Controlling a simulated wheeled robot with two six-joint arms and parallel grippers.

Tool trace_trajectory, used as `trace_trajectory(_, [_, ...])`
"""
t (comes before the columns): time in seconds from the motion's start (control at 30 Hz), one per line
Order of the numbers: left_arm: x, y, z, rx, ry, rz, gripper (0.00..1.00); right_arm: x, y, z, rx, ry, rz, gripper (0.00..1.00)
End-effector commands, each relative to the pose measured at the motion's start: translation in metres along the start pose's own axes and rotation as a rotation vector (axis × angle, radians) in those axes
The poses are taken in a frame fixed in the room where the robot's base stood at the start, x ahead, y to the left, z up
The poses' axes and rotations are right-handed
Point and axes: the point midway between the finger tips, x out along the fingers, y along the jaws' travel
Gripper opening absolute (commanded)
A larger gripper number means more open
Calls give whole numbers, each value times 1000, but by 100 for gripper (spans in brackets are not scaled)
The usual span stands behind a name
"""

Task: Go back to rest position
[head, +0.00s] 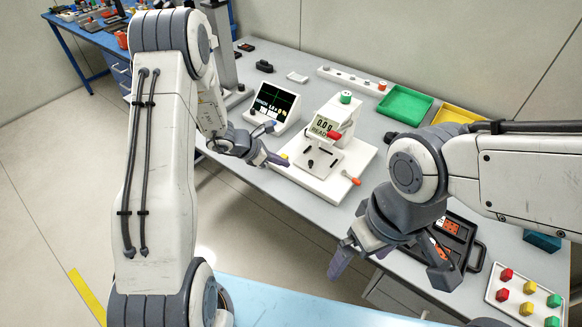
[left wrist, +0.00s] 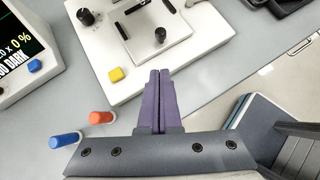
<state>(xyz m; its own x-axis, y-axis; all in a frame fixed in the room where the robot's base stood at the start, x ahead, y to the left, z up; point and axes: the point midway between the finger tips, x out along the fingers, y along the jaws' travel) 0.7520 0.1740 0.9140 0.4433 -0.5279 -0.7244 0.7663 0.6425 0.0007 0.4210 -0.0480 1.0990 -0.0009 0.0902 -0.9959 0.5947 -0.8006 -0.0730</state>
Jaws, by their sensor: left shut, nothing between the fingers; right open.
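My left gripper (head: 284,161) is beside the front left edge of the white bonding machine (head: 318,185). In the left wrist view its purple fingers (left wrist: 160,75) are shut together with nothing between them, above the table near the machine's base (left wrist: 150,40). My right gripper (head: 388,275) hangs in front of the table's front edge, its two fingers spread wide and empty. The right arm comes in from the right side of the head view.
A small monitor (head: 272,108) stands left of the machine. Green (head: 402,104) and yellow (head: 455,114) trays lie at the back. A dark case (head: 462,240) and a white tray of coloured knobs (head: 515,297) lie front right. An orange-capped piece (left wrist: 101,117) is close to the left fingers.

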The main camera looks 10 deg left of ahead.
Motion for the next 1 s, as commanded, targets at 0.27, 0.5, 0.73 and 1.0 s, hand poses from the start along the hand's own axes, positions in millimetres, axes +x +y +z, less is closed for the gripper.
trace_trajectory(0.27, [-51, 0, -1, -2, 1, 2, 0, 6, 0, 0, 0, 0, 0, 100])
trace_trajectory(0.5, [-63, -1, -2, -3, 3, -1, 0, 6, 0, 0, 0, 0, 0, 100])
trace_trajectory(0.73, [-62, -33, 26, 172, 12, -78, 0, 6, 0, 0, 0, 0, 0, 100])
trace_trajectory(1.0, [-96, -209, 93, 1122, 37, -475, 0, 6, 0, 0, 0, 0, 0, 100])
